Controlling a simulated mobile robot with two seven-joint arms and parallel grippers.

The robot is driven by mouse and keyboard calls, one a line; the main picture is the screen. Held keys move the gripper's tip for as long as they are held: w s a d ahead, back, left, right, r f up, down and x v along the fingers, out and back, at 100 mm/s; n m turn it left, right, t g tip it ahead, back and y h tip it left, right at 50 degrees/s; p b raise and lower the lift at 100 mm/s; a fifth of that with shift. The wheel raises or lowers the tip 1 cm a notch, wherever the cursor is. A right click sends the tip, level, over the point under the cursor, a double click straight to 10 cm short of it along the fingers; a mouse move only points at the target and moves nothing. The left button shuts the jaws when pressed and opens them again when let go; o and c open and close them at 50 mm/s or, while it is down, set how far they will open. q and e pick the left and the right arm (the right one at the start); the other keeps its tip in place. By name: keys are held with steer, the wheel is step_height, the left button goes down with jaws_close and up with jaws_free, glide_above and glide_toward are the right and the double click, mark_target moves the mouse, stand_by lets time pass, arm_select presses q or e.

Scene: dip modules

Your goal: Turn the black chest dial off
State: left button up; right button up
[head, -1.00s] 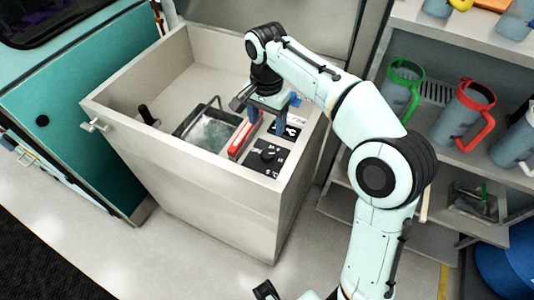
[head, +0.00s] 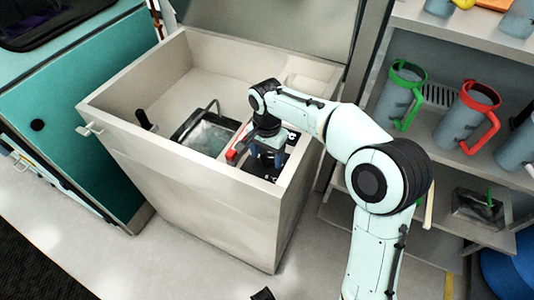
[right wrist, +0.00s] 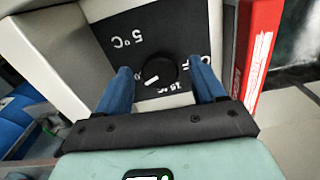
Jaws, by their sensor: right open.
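My right gripper (head: 266,168) is low over the control corner of the open grey chest (head: 190,205). Its blue fingers are apart. In the right wrist view, the gripper (right wrist: 162,74) has one finger on each side of the round black dial (right wrist: 155,70). I cannot tell whether the fingers touch it. The dial sits on a black panel (right wrist: 150,28) with white markings, including "5°C". Its white pointer mark slants to the lower left in that view. The finger on the right partly covers another marking. In the head view, the gripper hides the dial. My left gripper is not seen.
A red-and-white object (right wrist: 258,50) lies beside the panel. A dark-framed tray (head: 207,134) and a black handle (head: 146,118) are inside the chest. A shelf at the right holds grey mugs with green (head: 402,92) and red (head: 468,112) handles.

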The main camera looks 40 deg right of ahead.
steer(key=c, duration=1)
steer(key=shift+c, duration=0.2)
